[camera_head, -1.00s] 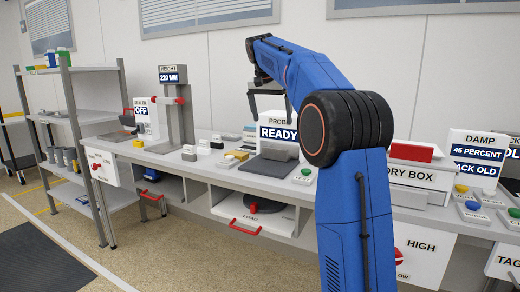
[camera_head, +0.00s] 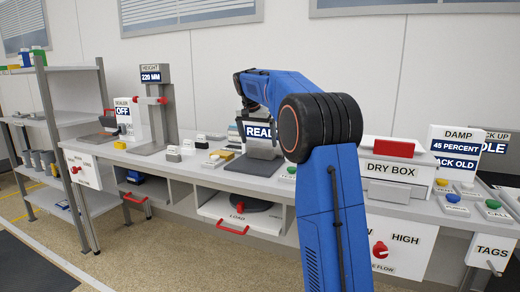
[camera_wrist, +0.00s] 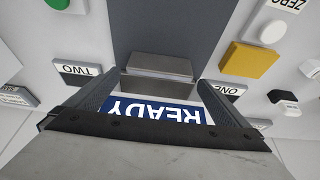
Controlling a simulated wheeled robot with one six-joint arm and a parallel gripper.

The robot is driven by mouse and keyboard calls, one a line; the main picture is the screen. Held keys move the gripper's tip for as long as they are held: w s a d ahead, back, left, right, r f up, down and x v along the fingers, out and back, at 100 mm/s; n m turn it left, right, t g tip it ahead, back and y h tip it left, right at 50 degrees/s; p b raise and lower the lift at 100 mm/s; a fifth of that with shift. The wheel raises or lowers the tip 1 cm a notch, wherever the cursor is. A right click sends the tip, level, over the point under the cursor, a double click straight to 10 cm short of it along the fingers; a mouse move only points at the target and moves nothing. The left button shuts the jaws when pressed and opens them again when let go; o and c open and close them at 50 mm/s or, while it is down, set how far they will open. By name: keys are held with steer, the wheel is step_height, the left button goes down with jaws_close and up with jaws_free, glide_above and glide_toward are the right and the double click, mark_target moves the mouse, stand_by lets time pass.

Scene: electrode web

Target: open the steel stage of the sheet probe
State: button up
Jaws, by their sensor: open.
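The sheet probe shows in the head view as a white box with a READY display (camera_head: 258,131), partly hidden by my arm. Its dark grey stage plate (camera_head: 258,165) lies in front of it. In the wrist view the plate (camera_wrist: 165,28) runs up from the middle, and a lighter steel block (camera_wrist: 158,78) sits at its end by the inverted READY display (camera_wrist: 155,113). My gripper (camera_wrist: 158,86) is open, with its fingers apart on either side of the steel block in the picture. I cannot tell whether they touch it. In the head view the fingertips are unclear.
A yellow block (camera_wrist: 248,60), a white knob (camera_wrist: 271,32) and tags marked TWO (camera_wrist: 80,73) and ONE (camera_wrist: 228,92) lie around the plate. A dry box (camera_head: 395,170) stands right of my arm. A height stand (camera_head: 157,110) stands to the left.

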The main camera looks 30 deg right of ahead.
mark_target(260, 148)
steer(key=shift+x, duration=2.55)
steer(key=shift+c, duration=0.3)
steer(key=c, duration=1.1)
steer(key=s+a, duration=0.6)
steer(key=a, duration=0.1)
steer(key=s+a, duration=0.2)
steer(key=a, duration=0.2)
steer(key=shift+s+a, duration=0.15)
steer(key=shift+s, duration=0.25)
steer(key=shift+c, duration=0.2)
steer(key=o, duration=1.2)
steer(key=v, duration=1.7)
steer(key=shift+r, duration=0.25)
